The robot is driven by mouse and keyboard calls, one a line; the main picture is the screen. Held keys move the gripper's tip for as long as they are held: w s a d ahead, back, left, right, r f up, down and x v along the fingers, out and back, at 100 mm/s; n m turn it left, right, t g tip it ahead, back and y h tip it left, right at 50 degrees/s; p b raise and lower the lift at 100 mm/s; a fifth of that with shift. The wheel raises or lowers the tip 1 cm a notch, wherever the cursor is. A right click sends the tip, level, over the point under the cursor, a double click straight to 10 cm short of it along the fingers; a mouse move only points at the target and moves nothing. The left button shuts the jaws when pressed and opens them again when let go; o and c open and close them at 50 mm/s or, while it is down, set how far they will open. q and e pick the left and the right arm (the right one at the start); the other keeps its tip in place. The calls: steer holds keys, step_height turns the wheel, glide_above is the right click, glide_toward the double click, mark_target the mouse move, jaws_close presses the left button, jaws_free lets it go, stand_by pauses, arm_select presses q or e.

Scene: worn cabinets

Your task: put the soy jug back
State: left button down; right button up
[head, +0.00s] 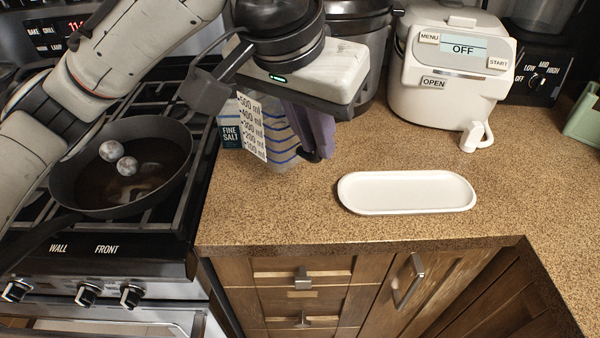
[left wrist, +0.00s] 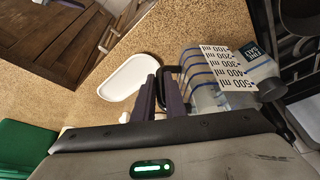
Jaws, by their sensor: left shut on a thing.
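My left gripper (head: 312,150) is shut on the dark handle of a clear measuring jug (head: 281,150) with blue stripes and a white millilitre scale. The jug also shows in the left wrist view (left wrist: 205,97), right of the left fingers (left wrist: 160,98). It is upright at the counter's left side; I cannot tell whether its base touches the counter. A small white jug (head: 477,136) stands on the counter before the rice cooker. No visible label says soy, so I cannot tell which jug is named. My right gripper is not in view.
An empty white oval tray (head: 405,192) lies on the counter, with bare counter around it. A fine salt container (head: 231,133) is close left of the measuring jug. A pan (head: 125,168) with two round things sits on the stove. A rice cooker (head: 450,75) stands behind.

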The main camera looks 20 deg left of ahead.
arm_select(q)
steer(key=shift+s+f+b, duration=0.15)
steer(key=shift+f+b, duration=0.1)
steer(key=shift+f, duration=2.1)
steer(key=shift+s+f+b, duration=0.1)
steer(key=shift+f+b, duration=0.1)
steer(key=shift+f, duration=2.1)
steer(key=shift+f, duration=0.1)
steer(key=c, duration=1.8)
jaws_free()
steer(key=shift+s+r, duration=0.1)
steer(key=shift+r, duration=0.35)
steer(key=p+v, duration=0.1)
steer(key=v, duration=1)
steer(key=shift+p, duration=0.35)
steer(key=shift+s+a+r, duration=0.1)
steer(key=shift+r, duration=0.05)
